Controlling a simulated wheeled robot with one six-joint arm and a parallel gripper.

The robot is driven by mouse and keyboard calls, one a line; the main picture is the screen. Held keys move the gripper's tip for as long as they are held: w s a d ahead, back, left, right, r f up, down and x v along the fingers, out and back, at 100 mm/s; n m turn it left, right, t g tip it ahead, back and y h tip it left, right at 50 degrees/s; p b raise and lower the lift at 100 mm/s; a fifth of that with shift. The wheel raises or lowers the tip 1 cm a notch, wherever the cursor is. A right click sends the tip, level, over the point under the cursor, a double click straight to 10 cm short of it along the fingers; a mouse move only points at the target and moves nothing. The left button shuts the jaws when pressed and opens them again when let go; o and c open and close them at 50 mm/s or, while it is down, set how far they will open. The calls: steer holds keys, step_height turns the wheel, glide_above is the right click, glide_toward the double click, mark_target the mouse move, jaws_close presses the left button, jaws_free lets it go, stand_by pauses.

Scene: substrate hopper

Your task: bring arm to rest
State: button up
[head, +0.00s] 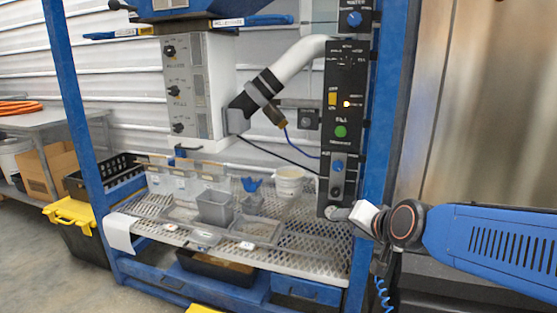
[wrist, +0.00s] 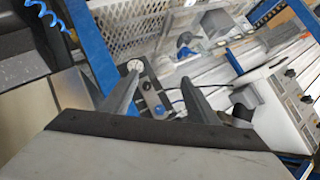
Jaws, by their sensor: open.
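My blue arm reaches in from the right edge of the head view, and its dark wrist joint is in front of the blue frame post, close to the lower end of the black control panel (head: 345,110). In the wrist view my gripper (wrist: 160,85) is open, with its two grey fingers apart and nothing between them. Beyond the fingers part of a dark panel with a blue knob shows. In the head view the fingers are too small and covered to make out.
A perforated shelf (head: 310,233) holds a white cup (head: 288,182), a grey bin (head: 214,207) and a blue scoop-like piece (head: 251,184). A white control box (head: 190,85) and a bent pipe (head: 297,57) are above. Blue frame posts (head: 73,110) flank the shelf. Bare floor shows at lower left.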

steer(key=s+d+f+n+g+h, duration=0.1)
steer(key=s+d, duration=0.4)
steer(key=s, duration=0.6)
steer(key=s+d+f+n+g+h, duration=0.2)
steer(key=s+d+f+n+g, duration=0.2)
steer(key=s, duration=0.8)
step_height(320, 180, down, 3)
steer(key=shift+d+r+g, duration=0.2)
steer(key=shift+d+g, duration=0.5)
steer(key=shift+d, duration=0.1)
steer(key=shift+c, duration=0.4)
